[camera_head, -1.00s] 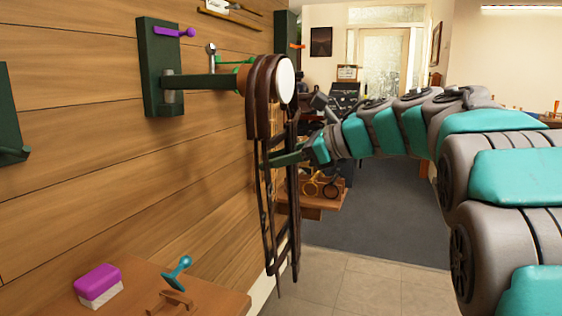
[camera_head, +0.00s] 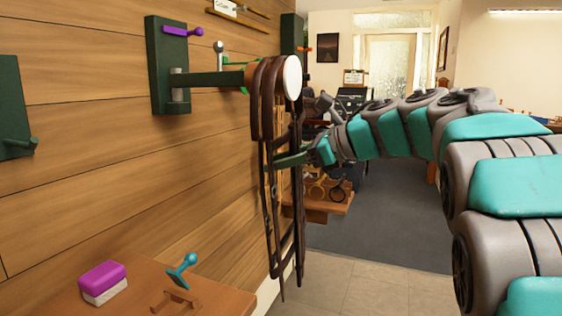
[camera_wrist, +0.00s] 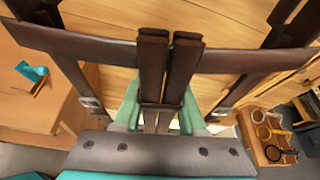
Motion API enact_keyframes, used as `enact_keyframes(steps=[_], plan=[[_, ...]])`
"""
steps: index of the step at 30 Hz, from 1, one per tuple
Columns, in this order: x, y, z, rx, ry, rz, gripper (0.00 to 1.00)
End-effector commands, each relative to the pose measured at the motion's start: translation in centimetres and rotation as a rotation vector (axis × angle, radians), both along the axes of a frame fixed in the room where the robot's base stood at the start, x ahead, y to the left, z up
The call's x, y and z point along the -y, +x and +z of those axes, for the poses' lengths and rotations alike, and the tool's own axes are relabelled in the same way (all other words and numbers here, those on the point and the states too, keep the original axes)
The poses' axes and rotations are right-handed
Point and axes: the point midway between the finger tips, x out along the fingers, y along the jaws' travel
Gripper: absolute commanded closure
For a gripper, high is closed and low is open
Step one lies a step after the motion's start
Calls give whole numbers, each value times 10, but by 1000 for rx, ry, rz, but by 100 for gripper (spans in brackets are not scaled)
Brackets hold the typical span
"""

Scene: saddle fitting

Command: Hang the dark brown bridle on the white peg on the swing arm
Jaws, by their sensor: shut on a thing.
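The dark brown bridle (camera_head: 271,200) hangs upright in the head view, its long straps dangling. Its top straps loop up at the outer end of the green swing arm (camera_head: 215,79), just behind the white round face of the peg (camera_head: 292,77). The straps look to be over the peg, but I cannot tell whether they bear on it. My gripper (camera_head: 276,161) is below the peg. In the wrist view my gripper (camera_wrist: 160,112) has its green fingers shut on two dark straps (camera_wrist: 155,65) of the bridle. The peg is not visible in the wrist view.
The wooden wall (camera_head: 80,130) runs close along the left. A table (camera_head: 215,296) at lower left holds a purple-and-white block (camera_head: 103,282) and a teal knob (camera_head: 183,270). A wooden shelf (camera_head: 325,208) stands behind the bridle. Floor is clear beyond.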

Motion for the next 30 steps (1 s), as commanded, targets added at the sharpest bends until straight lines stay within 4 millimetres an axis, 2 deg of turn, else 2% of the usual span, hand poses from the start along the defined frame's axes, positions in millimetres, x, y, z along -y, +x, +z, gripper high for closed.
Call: enact_keyframes(steps=[3, 4, 12, 24, 30], plan=[[0, 0, 1, 2, 1, 0, 100], [0, 0, 1, 2, 1, 0, 57], [0, 0, 0, 2, 1, 0, 26], [2, 0, 0, 0, -1, 0, 25], [20, -8, 7, 2, 0, -5, 25]])
